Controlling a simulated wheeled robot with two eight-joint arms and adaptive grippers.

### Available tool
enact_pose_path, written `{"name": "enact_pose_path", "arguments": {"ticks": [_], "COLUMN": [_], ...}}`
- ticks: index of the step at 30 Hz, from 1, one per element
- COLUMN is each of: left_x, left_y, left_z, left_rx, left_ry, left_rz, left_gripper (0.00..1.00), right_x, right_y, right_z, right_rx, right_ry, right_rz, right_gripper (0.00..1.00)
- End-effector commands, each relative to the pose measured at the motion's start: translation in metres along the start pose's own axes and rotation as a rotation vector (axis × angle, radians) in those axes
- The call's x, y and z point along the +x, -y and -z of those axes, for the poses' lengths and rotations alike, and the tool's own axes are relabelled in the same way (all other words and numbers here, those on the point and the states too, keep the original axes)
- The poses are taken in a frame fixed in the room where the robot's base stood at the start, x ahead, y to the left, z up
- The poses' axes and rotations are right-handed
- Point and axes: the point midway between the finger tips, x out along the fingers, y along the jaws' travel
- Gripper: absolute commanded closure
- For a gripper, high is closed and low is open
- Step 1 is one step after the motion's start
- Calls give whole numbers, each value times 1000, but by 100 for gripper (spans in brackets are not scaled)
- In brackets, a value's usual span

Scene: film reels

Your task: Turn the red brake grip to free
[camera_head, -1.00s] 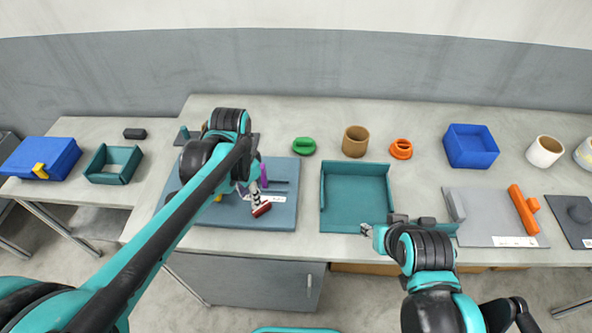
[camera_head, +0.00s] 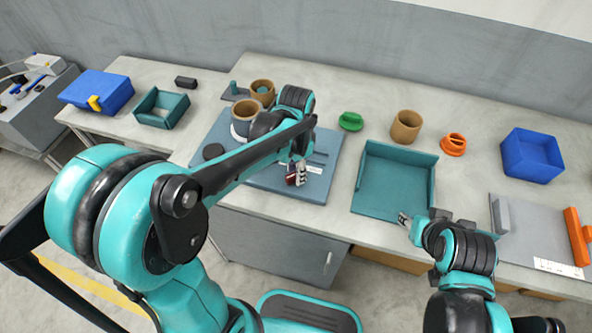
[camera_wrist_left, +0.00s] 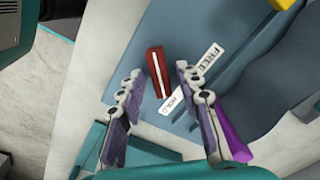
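The red brake grip (camera_wrist_left: 155,72) is a short bar with a white line along it, on a blue-grey board (camera_head: 318,190). In the left wrist view the white FREE label (camera_wrist_left: 209,58) and HOLD label (camera_wrist_left: 178,103) lie to its right. The line's lower end points toward HOLD. My left gripper (camera_wrist_left: 158,70) is open, its fingers on either side of the grip with gaps visible; their height over it is unclear. In the head view the grip (camera_head: 291,179) is partly hidden by this gripper (camera_head: 298,174). My right gripper (camera_head: 404,218) is by the teal tray; its opening is unclear.
A purple part (camera_wrist_left: 234,130) stands behind the right finger in the wrist view. The teal tray (camera_head: 395,180) is right of the board. Brown rings (camera_head: 246,110), a green knob (camera_head: 351,121) and an orange ring (camera_head: 453,144) stand farther back.

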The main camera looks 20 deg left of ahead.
Motion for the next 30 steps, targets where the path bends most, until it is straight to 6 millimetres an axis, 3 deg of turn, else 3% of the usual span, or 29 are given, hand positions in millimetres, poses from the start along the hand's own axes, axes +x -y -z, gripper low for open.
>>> {"name": "enact_pose_path", "arguments": {"ticks": [2, 6, 20, 30], "left_x": [0, 0, -1, -2], "left_y": [0, 0, 0, 0], "left_z": [0, 0, 0, 0], "left_rx": [0, 0, -49, -288], "left_ry": [0, 0, 0, 0], "left_rz": [0, 0, 0, 0], "left_gripper": [66, 100, 100, 100], "right_x": [0, 0, -2, -10], "right_y": [0, 0, 0, 0], "right_z": [0, 0, 2, 7], "right_rx": [0, 0, 0, 0], "right_ry": [0, 0, 0, 0], "right_rz": [0, 0, 0, 0], "right_gripper": [60, 60, 60, 60]}}
